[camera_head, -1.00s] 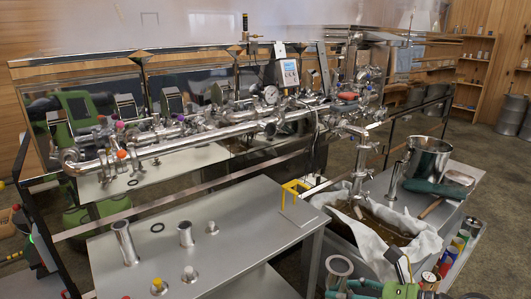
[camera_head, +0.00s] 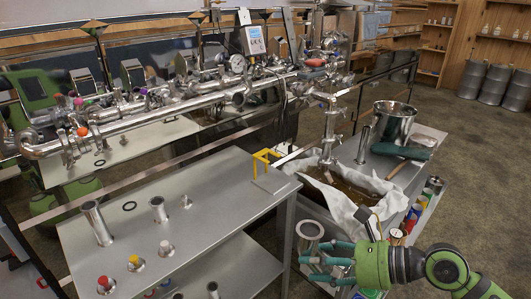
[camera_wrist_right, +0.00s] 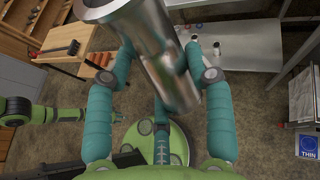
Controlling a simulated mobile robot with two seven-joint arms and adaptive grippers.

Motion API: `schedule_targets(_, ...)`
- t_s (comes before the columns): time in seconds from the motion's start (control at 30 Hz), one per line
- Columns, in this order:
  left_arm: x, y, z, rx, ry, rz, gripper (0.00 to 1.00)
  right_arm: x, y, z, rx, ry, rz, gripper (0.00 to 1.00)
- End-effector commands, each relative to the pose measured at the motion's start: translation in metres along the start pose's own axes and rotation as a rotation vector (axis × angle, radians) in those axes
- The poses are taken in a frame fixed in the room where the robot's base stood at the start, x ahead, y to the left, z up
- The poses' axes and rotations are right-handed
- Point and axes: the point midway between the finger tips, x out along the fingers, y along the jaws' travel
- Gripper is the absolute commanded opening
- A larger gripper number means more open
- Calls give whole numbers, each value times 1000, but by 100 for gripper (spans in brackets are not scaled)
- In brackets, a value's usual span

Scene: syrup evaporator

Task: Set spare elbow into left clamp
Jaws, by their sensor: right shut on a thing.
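My right gripper (camera_head: 312,258) has teal fingers closed around a shiny steel pipe piece (camera_head: 311,231), which I take to be the spare elbow. Its wide flanged mouth faces up, off the front right of the steel table. In the right wrist view the pipe piece (camera_wrist_right: 150,40) slants between the fingers; its bend is not clear. The steel pipeline (camera_head: 160,117) runs across the back, with a bent end (camera_head: 30,146) at left. I cannot make out which fitting is the left clamp.
The steel table (camera_head: 225,190) holds upright tubes (camera_head: 95,222) and capped fittings (camera_head: 135,263) at left, and a yellow stand (camera_head: 262,163). A cloth-lined tub (camera_head: 345,190) and a pot (camera_head: 392,122) stand at right. The table's middle is fairly clear.

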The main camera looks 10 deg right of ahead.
Motion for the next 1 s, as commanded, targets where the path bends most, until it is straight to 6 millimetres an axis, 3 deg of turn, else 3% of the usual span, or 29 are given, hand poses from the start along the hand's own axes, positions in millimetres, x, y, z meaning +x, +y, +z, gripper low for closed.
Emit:
schedule_targets(0.2,0,0,0,0,1,0,46,12,-37,-23,27,15,-84,9)
schedule_targets(0.47,0,0,0,0,1,0,46,15,-70,-57,75,23,-195,9)
schedule_targets(1.0,0,0,-1,0,1,0,46,-8,-126,-148,186,57,-426,9)
